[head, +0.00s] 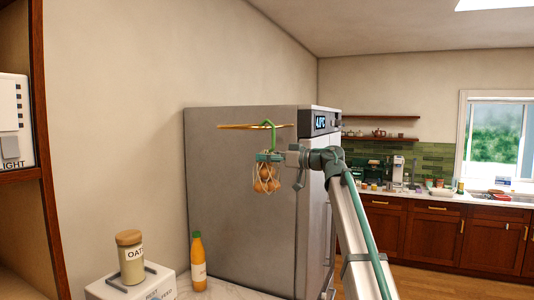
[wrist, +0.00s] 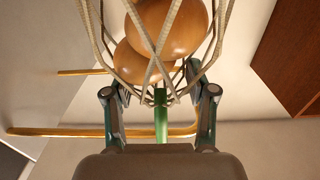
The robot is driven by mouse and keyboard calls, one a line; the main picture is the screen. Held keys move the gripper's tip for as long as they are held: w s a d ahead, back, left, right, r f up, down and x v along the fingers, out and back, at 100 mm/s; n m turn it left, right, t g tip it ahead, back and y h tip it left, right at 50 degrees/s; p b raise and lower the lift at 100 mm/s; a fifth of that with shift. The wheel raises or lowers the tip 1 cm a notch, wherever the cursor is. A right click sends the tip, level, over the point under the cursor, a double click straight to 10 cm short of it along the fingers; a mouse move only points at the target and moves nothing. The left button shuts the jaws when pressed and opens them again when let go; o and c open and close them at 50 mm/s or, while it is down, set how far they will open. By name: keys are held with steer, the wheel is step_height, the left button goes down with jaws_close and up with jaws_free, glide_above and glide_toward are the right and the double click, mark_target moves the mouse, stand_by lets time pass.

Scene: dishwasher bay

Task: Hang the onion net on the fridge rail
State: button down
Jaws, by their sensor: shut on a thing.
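The onion net (head: 266,178) is a pale mesh bag of brown onions with a green hanging loop (head: 268,133) on top. It hangs upright beside the grey fridge (head: 240,190). My gripper (head: 268,157) is shut on the net's neck, just below the loop. The brass fridge rail (head: 240,126) is on the fridge's side, and the loop's top overlaps it in the head view. I cannot tell whether the loop is around the rail or in front of it. The wrist view shows my gripper's fingers (wrist: 159,95) beside the green strap (wrist: 161,122), with the rail (wrist: 60,132) behind.
An orange bottle (head: 198,262) and an oats jar (head: 131,258) on a white box (head: 130,286) stand at lower left, below the net. A wooden shelf unit (head: 43,150) is at far left. A kitchen counter (head: 430,197) is far behind at right. The air around the net is clear.

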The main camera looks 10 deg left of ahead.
stand_by(0.3)
steer(key=shift+c, duration=1.4)
jaws_free()
steer(key=shift+f, duration=0.1)
